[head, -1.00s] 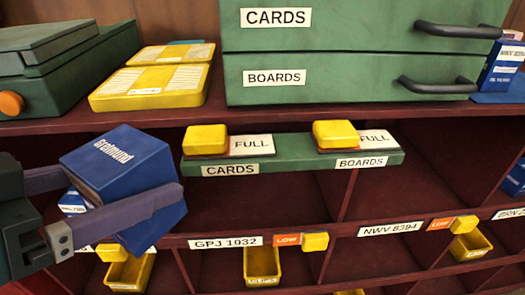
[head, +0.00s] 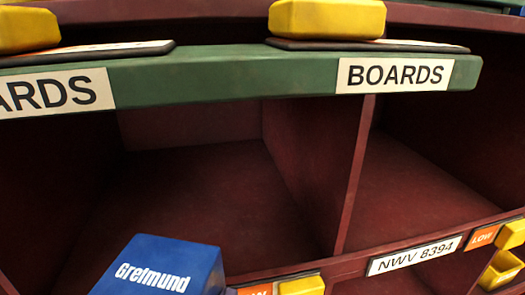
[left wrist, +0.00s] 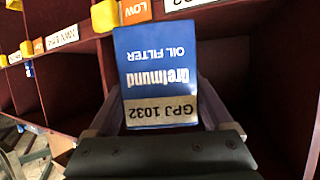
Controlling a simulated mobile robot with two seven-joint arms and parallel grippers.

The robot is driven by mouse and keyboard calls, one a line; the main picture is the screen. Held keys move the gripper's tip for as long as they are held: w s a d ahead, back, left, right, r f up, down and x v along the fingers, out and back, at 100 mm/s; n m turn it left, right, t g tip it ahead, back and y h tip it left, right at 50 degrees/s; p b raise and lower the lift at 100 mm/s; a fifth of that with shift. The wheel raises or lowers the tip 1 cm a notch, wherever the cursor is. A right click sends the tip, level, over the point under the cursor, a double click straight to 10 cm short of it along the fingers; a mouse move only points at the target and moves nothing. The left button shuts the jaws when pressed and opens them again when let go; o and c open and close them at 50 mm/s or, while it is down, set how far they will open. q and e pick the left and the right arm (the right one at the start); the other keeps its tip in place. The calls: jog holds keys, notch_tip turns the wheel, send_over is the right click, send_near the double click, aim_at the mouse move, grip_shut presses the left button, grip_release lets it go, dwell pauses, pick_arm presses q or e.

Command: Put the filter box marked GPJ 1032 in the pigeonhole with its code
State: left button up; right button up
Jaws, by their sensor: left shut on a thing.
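The blue Gretmund oil filter box (left wrist: 160,75) marked GPJ 1032 is held by my left gripper (left wrist: 158,90) in the left wrist view, where its print appears upside down. The fingers are shut on its two sides. In the head view the box (head: 160,268) shows at the bottom left, tilted, and the gripper is out of frame. Behind and above it is an empty dark red pigeonhole (head: 215,190). The code label under that pigeonhole is hidden by the box now; it read GPJ 1032 earlier. My right gripper is not in view.
A green ledge (head: 240,78) labelled BOARDS overhangs the pigeonhole and carries yellow blocks (head: 327,18). A divider (head: 357,180) separates the empty right-hand pigeonhole, labelled NWV 8394 (head: 413,256). A yellow block (head: 302,285) and an orange tag sit on the lower strip beside the box.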

pick_arm(q)
jog(key=w+a+f, duration=0.1)
jog(key=w, duration=0.4)
jog(key=w+a+b, duration=0.1)
jog(key=w+a, duration=0.1)
jog(key=w, duration=0.4)
jog(key=w+a+f, duration=0.1)
jog(key=w+a, duration=0.1)
jog(key=w, duration=0.3)
jog(key=shift+w+f+b, duration=0.3)
jog(key=shift+f+b, duration=0.05)
jog(key=shift+f, duration=0.25)
notch_tip(320, 180, down, 3)
jog(key=shift+f+b, duration=0.2)
jog(key=shift+b, duration=0.7)
jog(key=shift+w+f, duration=0.15)
jog(key=shift+f, duration=0.1)
jog(key=shift+r, duration=0.1)
